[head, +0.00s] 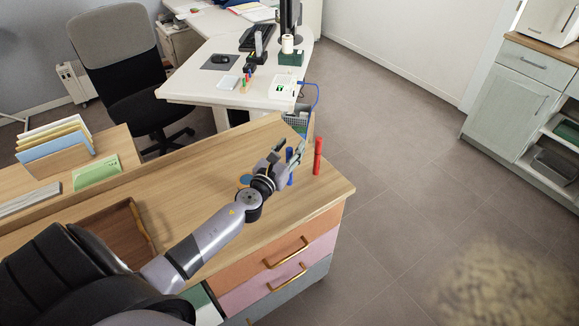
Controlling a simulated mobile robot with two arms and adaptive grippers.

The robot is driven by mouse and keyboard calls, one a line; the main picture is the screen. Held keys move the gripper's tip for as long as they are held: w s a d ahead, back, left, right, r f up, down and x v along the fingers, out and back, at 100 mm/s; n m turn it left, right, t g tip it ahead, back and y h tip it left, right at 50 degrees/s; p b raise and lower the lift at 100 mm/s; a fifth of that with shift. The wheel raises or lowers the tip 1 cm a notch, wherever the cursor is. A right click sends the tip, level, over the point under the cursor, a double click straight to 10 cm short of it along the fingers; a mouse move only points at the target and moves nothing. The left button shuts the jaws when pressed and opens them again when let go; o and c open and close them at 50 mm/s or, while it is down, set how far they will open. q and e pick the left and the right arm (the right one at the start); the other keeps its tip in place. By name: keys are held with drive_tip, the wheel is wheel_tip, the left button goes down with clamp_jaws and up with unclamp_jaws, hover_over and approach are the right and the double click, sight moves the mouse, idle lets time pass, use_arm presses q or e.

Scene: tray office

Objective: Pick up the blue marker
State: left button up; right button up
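The blue marker (290,180) stands upright near the far right end of the wooden cabinet top (190,165). My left gripper (290,147) is at the marker, with its fingers spread apart and partly covering it. Blue shows above and below the finger in front. I cannot tell whether the fingers touch the marker. A red marker (318,157) stands upright just to the right of the gripper, apart from it. My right gripper is not in view.
A brown wooden tray (143,222) lies on the left of the top, by my arm. A flat blue item (244,180) lies partly behind my wrist. A file holder (57,164) stands far left. A white desk (205,88) is behind; open floor lies right.

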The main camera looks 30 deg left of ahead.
use_arm(q)
drive_tip(key=shift+c, duration=0.2)
clamp_jaws()
idle(0.3)
drive_tip(key=shift+r, duration=0.2)
